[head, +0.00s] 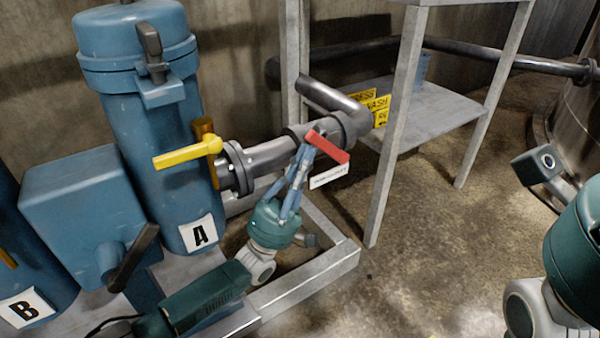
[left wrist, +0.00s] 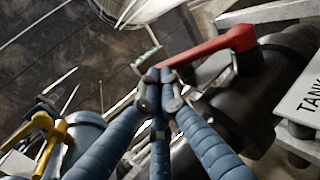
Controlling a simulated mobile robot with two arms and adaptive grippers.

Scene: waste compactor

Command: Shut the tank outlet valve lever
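The tank outlet valve lever is a red handle (head: 328,147) on the dark pipe in the middle of the head view, above a white tag (head: 328,177). In the left wrist view the red lever (left wrist: 205,48) runs from its pivot at upper right down to the left. My left gripper (head: 307,148) reaches up to the lever's left end. In the left wrist view its blue fingers (left wrist: 159,76) have their tips together, right at the lever's free end. I cannot tell whether they touch it.
A yellow lever (head: 187,153) sits left of the pipe flange, beside the blue filter housing marked A (head: 150,160). A metal shelf frame (head: 398,130) stands close behind on the right. A metal base frame (head: 310,275) lies below.

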